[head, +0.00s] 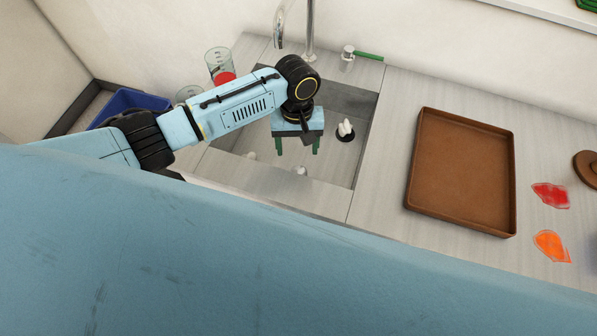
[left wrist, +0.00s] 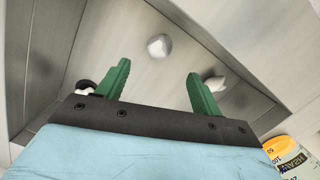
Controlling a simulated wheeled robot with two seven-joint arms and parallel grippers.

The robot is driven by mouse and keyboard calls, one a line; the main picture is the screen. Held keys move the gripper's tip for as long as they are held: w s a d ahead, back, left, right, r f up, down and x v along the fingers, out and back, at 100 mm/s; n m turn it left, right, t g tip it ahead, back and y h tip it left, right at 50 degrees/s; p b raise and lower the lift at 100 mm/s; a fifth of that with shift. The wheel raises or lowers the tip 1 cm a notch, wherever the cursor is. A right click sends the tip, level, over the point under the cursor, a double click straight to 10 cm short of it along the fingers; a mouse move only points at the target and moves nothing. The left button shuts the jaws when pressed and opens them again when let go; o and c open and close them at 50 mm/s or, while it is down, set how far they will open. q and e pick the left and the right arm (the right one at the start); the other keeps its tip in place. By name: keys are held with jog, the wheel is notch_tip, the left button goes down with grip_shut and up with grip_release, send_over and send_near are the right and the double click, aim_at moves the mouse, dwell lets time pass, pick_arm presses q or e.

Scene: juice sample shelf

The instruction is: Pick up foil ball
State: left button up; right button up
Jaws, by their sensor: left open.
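A small pale crumpled lump (head: 300,170), looking like a foil ball, lies on the sink floor near its front wall. In the left wrist view this lump (left wrist: 159,46) sits ahead of the gap between my fingers, touching neither. A second pale lump (head: 250,155) lies to its left in the head view; it shows beside a fingertip in the left wrist view (left wrist: 215,83). I cannot tell for certain which is foil. My left gripper (head: 297,148) points down inside the sink, its green fingers (left wrist: 158,72) open and empty. My right gripper is out of view.
A white object (head: 345,129) stands at the dark drain. The sink walls surround the gripper, with a faucet (head: 310,30) behind. A beaker (head: 219,65) and blue bin (head: 130,101) are left; a brown tray (head: 462,170) and two packets lie right.

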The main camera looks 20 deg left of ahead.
pick_arm(q)
jog(key=f, duration=0.3)
jog(key=shift+s+d+f, duration=0.1)
jog(key=shift+s, duration=0.1)
jog(key=shift+f, duration=0.55)
jog(key=f, duration=0.2)
jog(key=s+f+b, duration=0.1)
jog(key=f, duration=0.2)
jog(key=shift+s+d, duration=0.1)
jog(key=shift+d, duration=0.1)
jog(key=c, duration=1.1)
jog(key=shift+o, duration=0.2)
